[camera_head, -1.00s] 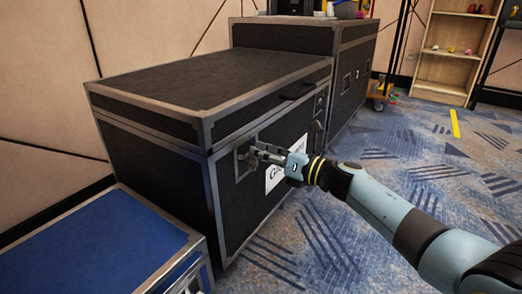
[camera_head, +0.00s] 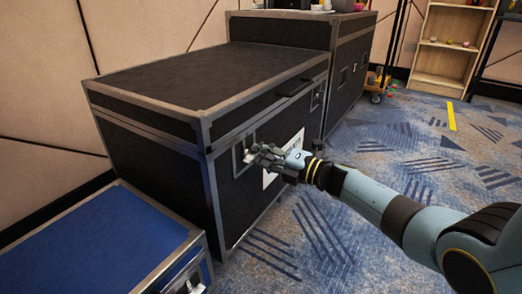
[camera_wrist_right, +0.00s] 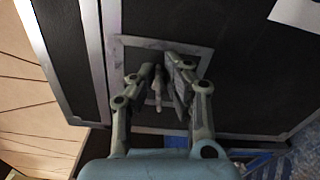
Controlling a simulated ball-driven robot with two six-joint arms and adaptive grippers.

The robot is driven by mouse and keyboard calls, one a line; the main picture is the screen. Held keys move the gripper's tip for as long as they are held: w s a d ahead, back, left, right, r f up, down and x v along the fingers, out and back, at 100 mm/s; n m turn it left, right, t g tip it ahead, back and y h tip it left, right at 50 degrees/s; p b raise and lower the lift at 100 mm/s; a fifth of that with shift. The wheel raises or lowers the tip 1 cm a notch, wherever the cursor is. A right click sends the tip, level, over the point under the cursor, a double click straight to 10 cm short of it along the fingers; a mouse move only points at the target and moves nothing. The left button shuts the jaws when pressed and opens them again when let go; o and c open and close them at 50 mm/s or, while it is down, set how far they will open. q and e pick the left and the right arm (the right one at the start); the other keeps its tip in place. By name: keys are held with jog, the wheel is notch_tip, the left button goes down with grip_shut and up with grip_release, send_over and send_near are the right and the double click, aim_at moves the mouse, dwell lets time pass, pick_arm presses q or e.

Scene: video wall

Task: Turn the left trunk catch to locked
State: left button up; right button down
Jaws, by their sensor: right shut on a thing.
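The black trunk (camera_head: 170,78) with grey metal edges stands shut at the middle left in the head view. Its left catch (camera_head: 240,159) sits in a metal recess on the front face, near the corner. My right gripper (camera_head: 253,153) reaches it from the right and is shut on the catch. In the right wrist view, the two fingers (camera_wrist_right: 166,78) lie on either side of the catch's small upright grey tab (camera_wrist_right: 157,88), within the square metal frame (camera_wrist_right: 125,48). The fingers partly hide the catch. My left gripper is not in view.
A blue case (camera_head: 95,243) stands low at the front left, close to the trunk. A second black trunk (camera_head: 285,30) is behind. A white label (camera_head: 285,150) is beside my gripper on the front face. Carpet (camera_head: 330,235) to the right is clear.

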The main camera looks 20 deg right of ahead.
jog(key=shift+w+a+r+m, duration=0.2)
jog(key=shift+r+m, duration=0.05)
jog(key=shift+m, duration=0.75)
jog(key=c, duration=1.5)
grip_release()
jog(key=shift+w+f, duration=0.1)
jog(key=shift+o, duration=0.2)
jog(key=shift+s+d+f, duration=0.1)
jog(key=shift+s+f, duration=0.1)
jog(key=v, duration=1.2)
jog(key=shift+w, duration=0.1)
